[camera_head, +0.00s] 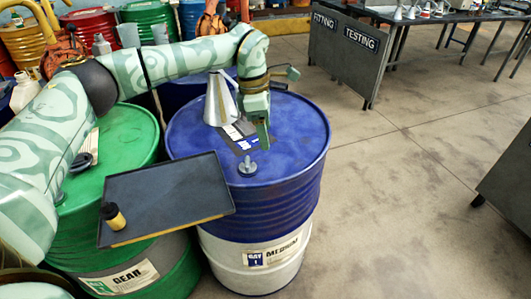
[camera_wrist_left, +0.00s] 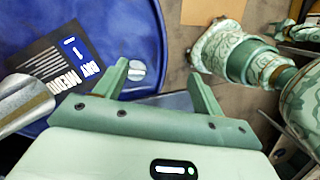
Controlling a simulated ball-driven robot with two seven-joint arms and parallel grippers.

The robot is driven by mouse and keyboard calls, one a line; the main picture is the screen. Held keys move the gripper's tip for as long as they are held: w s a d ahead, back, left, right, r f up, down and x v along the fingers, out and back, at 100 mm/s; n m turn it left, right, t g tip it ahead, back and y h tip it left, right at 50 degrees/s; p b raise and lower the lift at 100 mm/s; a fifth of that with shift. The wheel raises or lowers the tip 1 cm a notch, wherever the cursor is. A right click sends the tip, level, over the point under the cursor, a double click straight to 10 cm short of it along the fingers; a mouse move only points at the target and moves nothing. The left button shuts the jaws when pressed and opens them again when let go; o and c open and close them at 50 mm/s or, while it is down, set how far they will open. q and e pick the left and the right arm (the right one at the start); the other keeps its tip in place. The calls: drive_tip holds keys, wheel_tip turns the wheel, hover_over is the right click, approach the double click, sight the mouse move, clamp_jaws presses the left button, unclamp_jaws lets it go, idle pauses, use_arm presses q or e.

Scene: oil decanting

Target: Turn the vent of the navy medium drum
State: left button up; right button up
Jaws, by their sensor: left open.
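The navy medium drum (camera_head: 265,215) stands upright with a blue top and a white lower band labelled MEDIUM. Its vent (camera_head: 247,166) is a small grey knob near the front of the lid. The vent also shows in the left wrist view (camera_wrist_left: 137,71), just beside the tip of one finger. My left gripper (camera_head: 264,138) hangs over the lid, open and empty, with a finger a little behind the vent in the head view. I cannot tell whether it touches the vent.
A metal conical can (camera_head: 219,100) and a dark label card (camera_head: 236,134) are on the lid behind the vent. A dark tray (camera_head: 165,187) with a small black-capped bottle (camera_head: 112,216) is in front, over the green gear drum (camera_head: 125,140).

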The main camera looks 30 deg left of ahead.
use_arm(q)
wheel_tip(320, 180, up, 4)
drive_tip(key=y, duration=0.2)
hover_over(247, 160)
drive_tip(key=n, duration=0.1)
wheel_tip(247, 160, down, 16)
drive_tip(key=b, duration=0.5)
drive_tip(key=shift+f, duration=0.1)
use_arm(e)
drive_tip(key=f, duration=0.1)
drive_tip(key=s+f, duration=0.1)
drive_tip(key=f, duration=0.3)
drive_tip(key=shift+s+d+f, duration=0.1)
drive_tip(key=shift+s, duration=0.25)
use_arm(q)
drive_tip(key=c, duration=1)
